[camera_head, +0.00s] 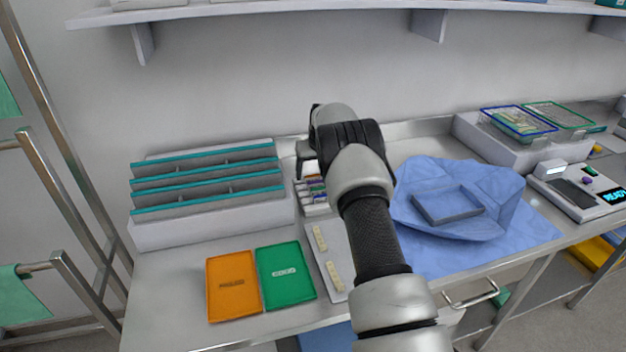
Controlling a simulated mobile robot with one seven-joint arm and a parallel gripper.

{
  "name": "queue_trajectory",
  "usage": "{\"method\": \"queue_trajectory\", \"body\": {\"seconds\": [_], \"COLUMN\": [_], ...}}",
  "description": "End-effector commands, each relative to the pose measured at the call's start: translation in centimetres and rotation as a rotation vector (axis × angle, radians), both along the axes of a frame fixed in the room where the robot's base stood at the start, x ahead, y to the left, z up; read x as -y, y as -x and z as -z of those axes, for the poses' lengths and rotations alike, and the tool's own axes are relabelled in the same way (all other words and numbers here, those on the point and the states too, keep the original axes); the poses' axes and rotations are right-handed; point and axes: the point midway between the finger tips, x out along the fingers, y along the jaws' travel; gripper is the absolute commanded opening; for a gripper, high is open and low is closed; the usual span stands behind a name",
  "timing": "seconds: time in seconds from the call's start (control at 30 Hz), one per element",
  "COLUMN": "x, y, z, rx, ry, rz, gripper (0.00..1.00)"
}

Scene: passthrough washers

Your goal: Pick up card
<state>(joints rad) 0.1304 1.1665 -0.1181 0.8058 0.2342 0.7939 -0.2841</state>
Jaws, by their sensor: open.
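My arm reaches over the bench from the bottom of the view, and my gripper (306,164) is at its far end, above a small rack. The gripper is open; its fingertips are partly hidden by my own wrist. The small white rack (316,207) below it holds several cards or packets with coloured marks (313,189). My arm hides the rack's right side. I cannot tell which of these is the card, or whether the gripper touches one.
A pale tray (338,248) with two cream strips lies in front of the rack. Orange (233,286) and green (286,272) trays lie left of it. A grey teal-edged divider (206,187) stands behind.

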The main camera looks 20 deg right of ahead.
Motion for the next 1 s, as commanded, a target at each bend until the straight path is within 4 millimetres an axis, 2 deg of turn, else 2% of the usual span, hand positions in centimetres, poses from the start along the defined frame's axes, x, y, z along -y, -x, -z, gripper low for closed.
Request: {"method": "queue_trajectory", "body": {"seconds": [0.27,0.37,0.53,0.87,1.0], "x": [0.0,0.0,0.0,0.0,0.0], "y": [-0.2,-0.2,-0.2,-0.2,-0.3], "z": [0.5,0.5,0.5,0.3,-1.3], "rx": [0.001,0.001,0.001,0.001,0.004], "ry": [0.0,0.0,0.0,0.0,0.001], "rz": [0.0,0.0,-0.001,-0.001,-0.001], "gripper": [0.69,0.55,0.27,0.25,0.25]}}
